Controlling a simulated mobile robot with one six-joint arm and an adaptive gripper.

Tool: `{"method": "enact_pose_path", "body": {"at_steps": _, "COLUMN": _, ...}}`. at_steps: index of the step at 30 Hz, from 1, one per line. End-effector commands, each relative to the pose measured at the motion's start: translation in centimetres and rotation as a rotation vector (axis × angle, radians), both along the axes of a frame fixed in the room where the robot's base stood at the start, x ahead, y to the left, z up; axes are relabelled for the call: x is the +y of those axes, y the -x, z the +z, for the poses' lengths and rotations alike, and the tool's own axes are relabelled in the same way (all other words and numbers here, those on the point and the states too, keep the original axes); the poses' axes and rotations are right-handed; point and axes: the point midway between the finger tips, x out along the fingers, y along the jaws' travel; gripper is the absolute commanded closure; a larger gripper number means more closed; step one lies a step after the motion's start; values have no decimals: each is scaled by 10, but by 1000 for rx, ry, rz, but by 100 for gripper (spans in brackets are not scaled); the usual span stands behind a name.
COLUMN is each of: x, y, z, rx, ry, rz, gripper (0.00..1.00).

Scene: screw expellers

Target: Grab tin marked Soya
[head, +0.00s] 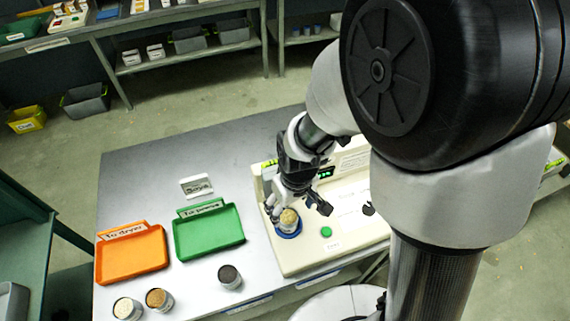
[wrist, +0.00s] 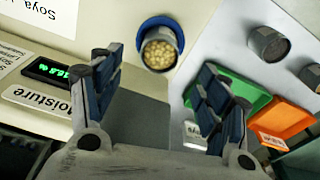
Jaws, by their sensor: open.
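A metal tin of pale yellow beans (head: 289,218) stands upright in a blue ring (head: 287,232) on the cream moisture meter (head: 310,257). No marking is readable on this tin. In the wrist view the tin (wrist: 160,50) and blue ring (wrist: 152,21) show beyond the fingertips, roughly between them. My gripper (head: 298,207) is open and empty, just above and around the tin in the head view. Its spread fingers also show in the wrist view (wrist: 156,72). I cannot tell whether they touch the tin. A small card reading "Soya" (head: 196,186) stands on the table.
Three other tins stand at the table's front: pale (head: 127,309), brown (head: 159,299) and dark (head: 230,277). A green tray (head: 208,240), "To press", and an orange tray (head: 132,262), "To dryer", lie left of the meter. A lit green display (wrist: 56,72) is beside my gripper.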

Motion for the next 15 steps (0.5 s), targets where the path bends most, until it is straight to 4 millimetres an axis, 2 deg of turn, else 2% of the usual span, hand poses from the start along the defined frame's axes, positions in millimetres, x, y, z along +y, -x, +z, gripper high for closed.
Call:
{"method": "enact_pose_path", "body": {"at_steps": 1, "x": 1, "y": -1, "z": -14, "rx": 2, "ry": 0, "rz": 0, "gripper": 31}}
{"method": "enact_pose_path", "body": {"at_steps": 3, "x": 1, "y": -2, "z": -24, "rx": 2, "ry": 0, "rz": -1, "gripper": 31}}
{"method": "enact_pose_path", "body": {"at_steps": 11, "x": 2, "y": -4, "z": -39, "rx": -1, "ry": -1, "rz": -1, "gripper": 31}}
{"method": "enact_pose_path", "body": {"at_steps": 15, "x": 2, "y": -5, "z": -54, "rx": 2, "ry": 1, "rz": -1, "gripper": 31}}
